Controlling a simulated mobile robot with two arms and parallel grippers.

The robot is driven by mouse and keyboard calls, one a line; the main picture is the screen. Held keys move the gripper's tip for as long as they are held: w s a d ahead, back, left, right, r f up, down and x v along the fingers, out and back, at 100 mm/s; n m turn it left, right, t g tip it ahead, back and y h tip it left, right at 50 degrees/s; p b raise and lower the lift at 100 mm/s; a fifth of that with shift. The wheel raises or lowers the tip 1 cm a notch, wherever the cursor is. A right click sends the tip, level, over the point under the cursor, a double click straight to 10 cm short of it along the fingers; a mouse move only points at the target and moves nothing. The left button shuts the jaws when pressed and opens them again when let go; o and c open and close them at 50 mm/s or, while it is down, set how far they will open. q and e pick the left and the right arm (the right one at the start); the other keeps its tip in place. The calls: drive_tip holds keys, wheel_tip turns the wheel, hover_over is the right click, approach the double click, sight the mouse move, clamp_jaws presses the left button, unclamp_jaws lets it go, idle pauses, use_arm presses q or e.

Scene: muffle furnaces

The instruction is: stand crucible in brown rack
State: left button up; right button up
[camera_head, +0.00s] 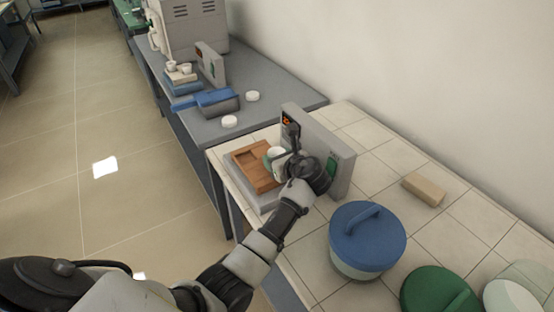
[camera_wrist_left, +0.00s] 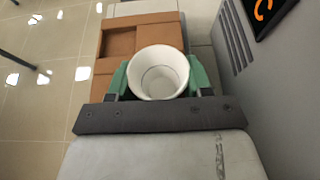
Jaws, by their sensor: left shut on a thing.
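The crucible (camera_wrist_left: 158,72) is a white, open-topped cup. My left gripper (camera_wrist_left: 156,82) is shut on it, with a green finger on each side. In the head view the crucible (camera_head: 277,155) is partly hidden behind my left gripper (camera_head: 279,158). The brown rack (camera_head: 252,176) is a wooden block with square recesses. In the wrist view the rack (camera_wrist_left: 104,67) lies beyond and below the crucible, with one empty recess to its upper left. Whether the crucible touches the rack is hidden. My right gripper is not in view.
A grey control box (camera_head: 340,160) stands close to the right of my gripper. A blue-lidded pot (camera_head: 366,240), a green lid (camera_head: 438,292) and a tan block (camera_head: 424,189) are on the tiled bench (camera_head: 318,262). White discs (camera_head: 230,121) lie on the grey table behind.

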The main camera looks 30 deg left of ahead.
use_arm(q)
drive_tip(key=shift+s+d+f, duration=0.1)
drive_tip(key=shift+s+f, duration=0.05)
drive_tip(key=shift+f, duration=0.35)
drive_tip(key=shift+s+f, duration=0.15)
drive_tip(key=shift+f, duration=0.3)
drive_tip(key=o, duration=0.9)
drive_tip(key=shift+w+d+f, duration=0.1)
drive_tip(key=shift+w, duration=0.05)
drive_tip(key=shift+r, duration=0.55)
drive_tip(key=v, duration=1.1)
drive_tip(key=shift+d+r, duration=0.2)
drive_tip(key=shift+r, duration=0.35)
